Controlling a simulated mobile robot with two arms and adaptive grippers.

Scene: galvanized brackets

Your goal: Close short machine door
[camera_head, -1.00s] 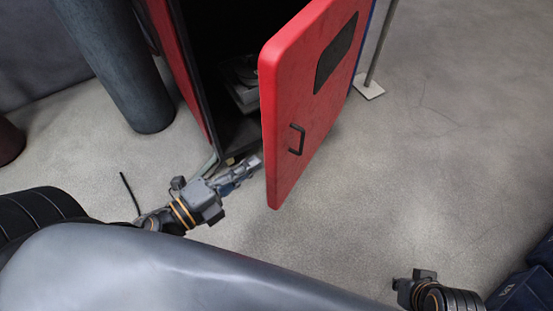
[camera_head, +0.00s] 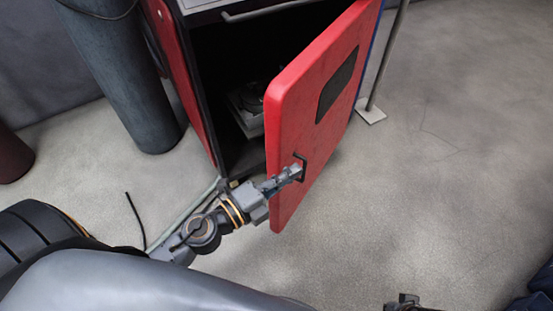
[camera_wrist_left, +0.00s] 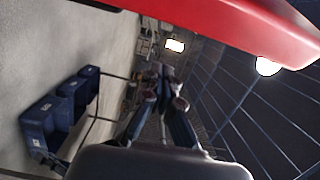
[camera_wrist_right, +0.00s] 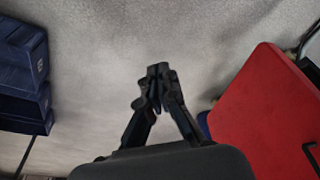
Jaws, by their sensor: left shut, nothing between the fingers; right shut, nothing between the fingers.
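The red machine door (camera_head: 318,105) stands open, hinged at the right side of the dark machine interior (camera_head: 235,60). It has a dark window panel (camera_head: 337,86) and a black handle (camera_head: 302,167). My left gripper (camera_head: 294,173) is shut and empty, its fingertips at the handle in the head view; I cannot tell whether they touch it. In the left wrist view the door's red edge (camera_wrist_left: 235,22) passes above the shut fingers (camera_wrist_left: 163,75). My right gripper (camera_wrist_right: 158,75) is shut and empty, apart from the door, which also shows in the right wrist view (camera_wrist_right: 265,115).
A dark grey cylinder (camera_head: 125,85) stands left of the machine. A thin post on a foot plate (camera_head: 371,111) stands right of the door. Blue bins (camera_wrist_right: 20,75) show left in the right wrist view.

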